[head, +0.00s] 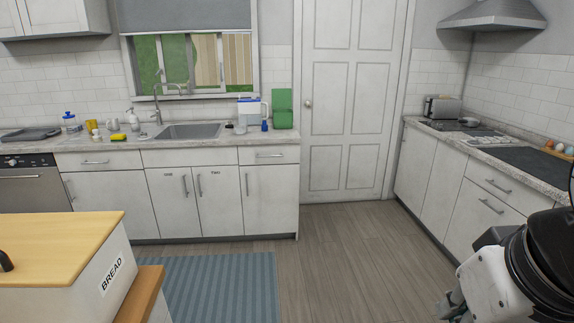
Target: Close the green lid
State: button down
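A green container (283,119) stands at the right end of the sink counter, against the tiled wall. A green panel (283,97) rises upright at its back and looks like its lid, standing open. It is small in view, so the hinge and the inside cannot be made out. My gripper (448,303) shows only in part at the lower right, below the black and white end of my arm. It is far from the green container, and its fingers are too unclear to tell whether they are open or shut.
A white and blue pitcher (249,110) and a small blue item (264,126) stand close left of the green container. The sink (190,131) is further left. A bread box (75,270) on a wooden surface fills the lower left. The wooden floor (335,255) is clear, with a blue rug (220,288).

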aim_at(281, 98)
jog(key=i, duration=3.8)
jog(key=i+u, duration=0.1)
jog(key=i, duration=0.55)
jog(key=i+l+u, duration=0.1)
jog(key=i, duration=0.55)
